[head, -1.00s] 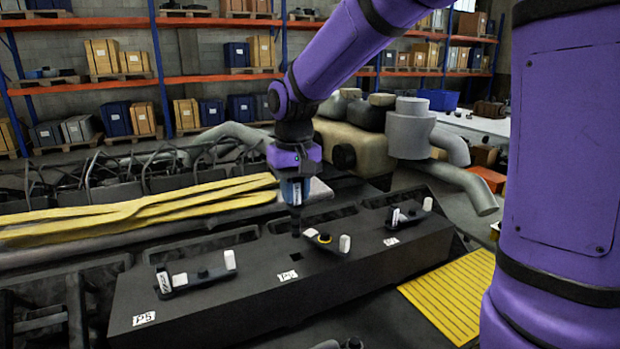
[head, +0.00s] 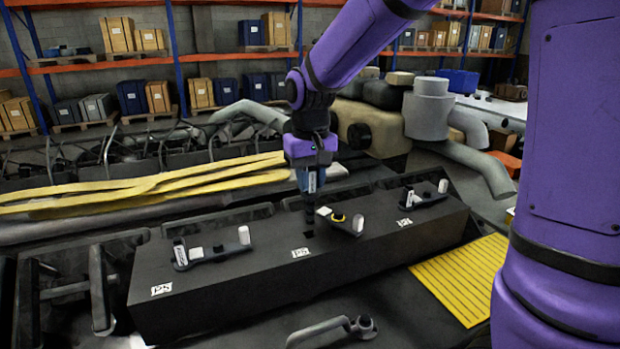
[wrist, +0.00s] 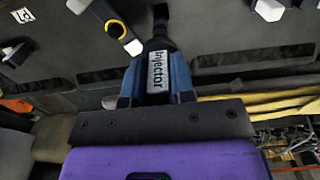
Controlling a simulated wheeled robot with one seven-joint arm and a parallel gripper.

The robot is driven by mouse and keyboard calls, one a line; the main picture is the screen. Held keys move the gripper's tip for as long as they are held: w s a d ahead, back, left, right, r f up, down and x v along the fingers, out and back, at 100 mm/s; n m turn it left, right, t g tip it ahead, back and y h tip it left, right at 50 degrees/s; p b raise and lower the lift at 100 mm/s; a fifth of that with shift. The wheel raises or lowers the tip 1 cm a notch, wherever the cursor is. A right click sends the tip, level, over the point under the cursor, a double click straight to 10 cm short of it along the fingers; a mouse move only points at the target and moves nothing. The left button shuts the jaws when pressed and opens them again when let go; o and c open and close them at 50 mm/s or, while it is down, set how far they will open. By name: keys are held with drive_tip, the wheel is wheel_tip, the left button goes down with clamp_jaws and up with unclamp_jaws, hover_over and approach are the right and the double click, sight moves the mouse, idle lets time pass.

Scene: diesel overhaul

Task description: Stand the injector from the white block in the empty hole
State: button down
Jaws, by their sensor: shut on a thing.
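My gripper (head: 311,180) is shut on the injector (head: 309,214), a dark upright rod with a white label. Its label reads "Injector" in the wrist view (wrist: 156,71), between my blue fingers (wrist: 155,90). The injector points down at the long black block (head: 220,290), by the middle label plate (head: 300,253). I cannot make out the white block.
A clamp with a yellow ring (head: 339,217) and white end stands close right of the injector. Other clamps sit left (head: 210,252) and right (head: 423,196) on the black block. A grey lever (head: 335,328) lies in front.

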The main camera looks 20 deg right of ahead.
sight(310, 222)
idle(0.4)
drive_tip(key=shift+f, duration=4.85)
drive_tip(key=shift+f, duration=0.3)
drive_tip(key=c, duration=0.9)
unclamp_jaws()
wheel_tip(310, 222, up, 10)
drive_tip(key=shift+f, duration=0.2)
drive_tip(key=shift+r, duration=0.65)
